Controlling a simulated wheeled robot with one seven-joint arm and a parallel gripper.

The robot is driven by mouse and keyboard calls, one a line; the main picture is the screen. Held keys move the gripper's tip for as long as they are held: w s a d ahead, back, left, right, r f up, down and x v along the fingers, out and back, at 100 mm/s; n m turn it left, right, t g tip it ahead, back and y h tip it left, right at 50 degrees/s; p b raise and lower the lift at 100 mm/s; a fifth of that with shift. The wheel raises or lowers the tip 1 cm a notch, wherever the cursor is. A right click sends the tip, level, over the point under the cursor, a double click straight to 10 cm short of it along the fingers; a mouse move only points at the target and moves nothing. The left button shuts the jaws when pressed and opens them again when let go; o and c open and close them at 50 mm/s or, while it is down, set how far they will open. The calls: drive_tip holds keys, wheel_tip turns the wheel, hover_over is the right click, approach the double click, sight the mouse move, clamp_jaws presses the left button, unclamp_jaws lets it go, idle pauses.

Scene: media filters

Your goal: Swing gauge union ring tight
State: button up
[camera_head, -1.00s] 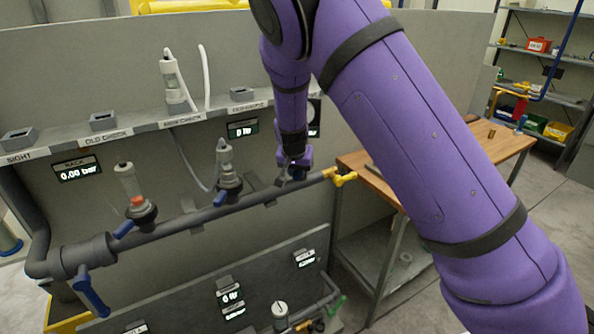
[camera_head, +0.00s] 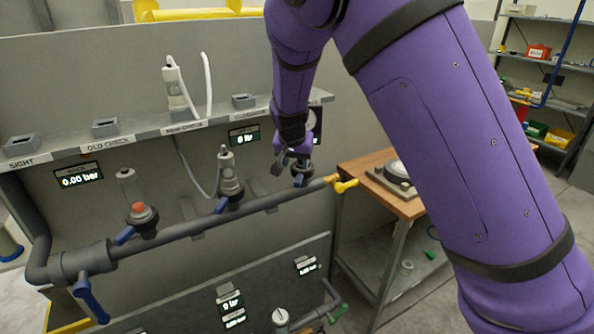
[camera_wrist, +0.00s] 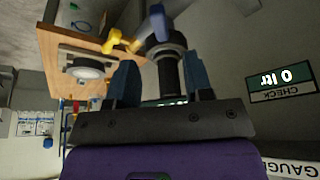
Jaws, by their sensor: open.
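My gripper (camera_head: 291,160) is open at the right end of the grey pipe, by a dark fitting with a blue handle (camera_head: 300,181). In the wrist view, my two blue-grey fingers (camera_wrist: 161,85) stand apart on either side of a dark upright cylinder (camera_wrist: 168,72), with the blue handle (camera_wrist: 165,30) beyond it. The cylinder appears to be the gauge connection; I cannot pick out its union ring or tell whether the fingers touch it. A round white-faced device, perhaps a gauge (camera_head: 397,172), lies on a base on the wooden table; it also shows in the wrist view (camera_wrist: 86,68).
The grey pipe (camera_head: 190,230) carries two other clear-bodied fittings (camera_head: 136,204) (camera_head: 230,175). A shelf (camera_head: 130,137) with small holders runs above it. A yellow valve handle (camera_head: 345,186) sits at the pipe's right end, near the wooden table (camera_head: 372,162).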

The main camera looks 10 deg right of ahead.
drive_tip(key=shift+v, duration=1.2)
drive_tip(key=s+d+r+n+y, duration=0.1)
drive_tip(key=s+d+r+y, duration=0.1)
drive_tip(key=s+d+r, duration=0.55)
drive_tip(key=s+d+r+n+y, duration=0.1)
drive_tip(key=s+d+r, duration=0.4)
drive_tip(key=s+r, duration=0.5)
drive_tip(key=s+d+r+n+t+h, duration=0.1)
drive_tip(key=s+d+n, duration=0.1)
drive_tip(key=s, duration=1.9)
drive_tip(key=shift+d+r+n, duration=0.25)
drive_tip(key=shift+d+n, duration=0.15)
drive_tip(key=shift+d, duration=0.2)
